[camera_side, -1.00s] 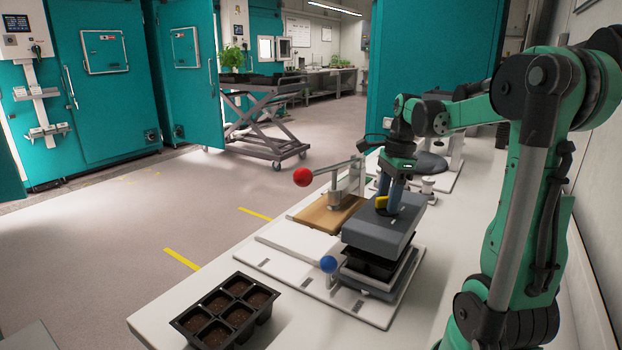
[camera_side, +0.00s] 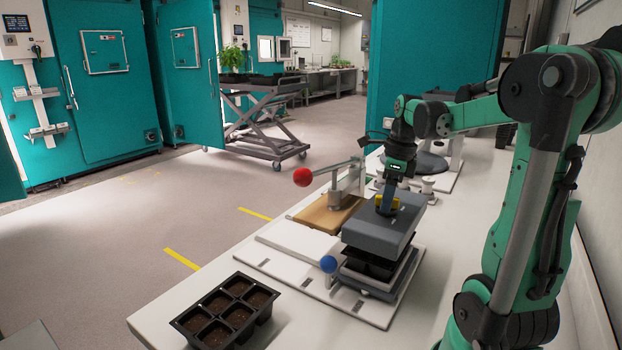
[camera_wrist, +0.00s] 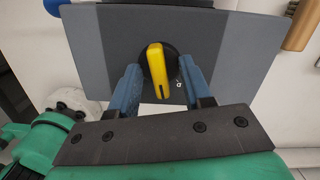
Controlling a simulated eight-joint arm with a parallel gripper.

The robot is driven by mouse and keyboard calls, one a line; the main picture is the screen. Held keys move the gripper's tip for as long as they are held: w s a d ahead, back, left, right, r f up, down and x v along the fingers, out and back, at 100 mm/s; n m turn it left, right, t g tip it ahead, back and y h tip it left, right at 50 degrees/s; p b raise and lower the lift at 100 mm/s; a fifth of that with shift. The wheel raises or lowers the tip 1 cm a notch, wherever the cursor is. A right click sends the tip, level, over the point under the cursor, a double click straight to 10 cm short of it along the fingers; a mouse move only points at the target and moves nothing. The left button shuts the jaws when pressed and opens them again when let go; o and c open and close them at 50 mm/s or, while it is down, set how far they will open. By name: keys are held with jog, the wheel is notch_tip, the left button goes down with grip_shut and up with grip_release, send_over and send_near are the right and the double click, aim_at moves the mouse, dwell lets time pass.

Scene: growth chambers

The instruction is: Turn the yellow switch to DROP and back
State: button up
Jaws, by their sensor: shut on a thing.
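The yellow switch (camera_wrist: 157,72) is a knob on a round black base, on top of a grey box (camera_wrist: 225,50). In the side view the switch (camera_side: 387,203) is partly hidden by my gripper (camera_side: 388,200), which points down onto the box. A small white mark shows right of the base; the DROP label cannot be read.
A black seedling tray (camera_side: 375,264) sits under the grey box. A blue ball knob (camera_side: 328,264) is at its left. A lever with a red ball (camera_side: 303,177) stands behind, by a tan block (camera_side: 327,214). A soil-filled cell tray (camera_side: 222,312) is at the front.

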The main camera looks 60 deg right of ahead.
jog(key=shift+w+f, duration=0.2)
jog(key=shift+f, duration=0.2)
jog(key=m, duration=0.6)
jog(key=shift+h, duration=0.4)
jog(key=o, duration=0.7)
jog(key=shift+o, duration=0.3)
jog(key=shift+s+r, duration=0.15)
jog(key=shift+r, duration=3.85)
